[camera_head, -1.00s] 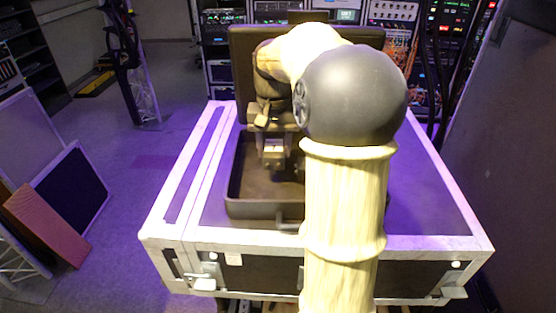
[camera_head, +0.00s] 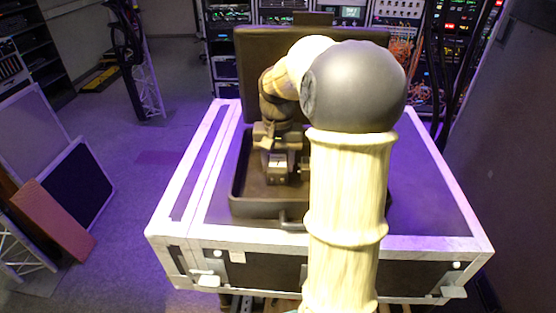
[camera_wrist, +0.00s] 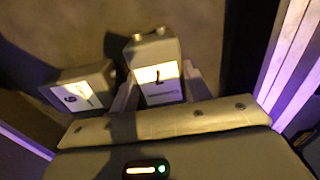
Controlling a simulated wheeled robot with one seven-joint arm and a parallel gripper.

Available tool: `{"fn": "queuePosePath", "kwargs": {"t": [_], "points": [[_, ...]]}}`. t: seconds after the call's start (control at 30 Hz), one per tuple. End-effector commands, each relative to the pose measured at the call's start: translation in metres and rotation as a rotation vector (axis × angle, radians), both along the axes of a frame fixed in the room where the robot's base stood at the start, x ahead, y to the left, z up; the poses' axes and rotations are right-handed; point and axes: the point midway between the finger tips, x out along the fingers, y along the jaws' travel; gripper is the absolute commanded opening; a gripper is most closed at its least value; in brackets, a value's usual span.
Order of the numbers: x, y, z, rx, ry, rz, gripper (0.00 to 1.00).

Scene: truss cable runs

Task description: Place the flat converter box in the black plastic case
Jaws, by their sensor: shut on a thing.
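The black plastic case (camera_head: 262,208) stands open on the flight case, its lid (camera_head: 252,75) raised at the back. My gripper (camera_head: 279,160) is inside the case outline, pointing down and shut on the converter box (camera_head: 279,175). In the wrist view the held converter box (camera_wrist: 152,50) is grey, with a pale label marked 7 and two round studs on its end. My fingers (camera_wrist: 160,88) press its two sides. It is low over the case floor (camera_wrist: 60,30); I cannot tell whether it touches. My arm hides the case's right part.
A second labelled box (camera_wrist: 80,88) sits in the case, left of the held one in the wrist view. The purple-lit flight case top (camera_head: 430,205) is clear at right. Equipment racks (camera_head: 345,12) stand behind, and panels (camera_head: 75,185) lean at left.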

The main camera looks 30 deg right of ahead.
Motion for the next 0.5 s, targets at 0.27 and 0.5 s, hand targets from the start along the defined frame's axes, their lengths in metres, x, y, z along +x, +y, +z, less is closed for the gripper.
{"fn": "queuePosePath", "kwargs": {"t": [0.27, 0.5], "points": [[0.0, 0.0, -0.0024, 0.0, 0.0, 0.0, 0.69], [0.0001, -0.0001, -0.0013, 0.0, 0.0, 0.0, 0.69]]}}
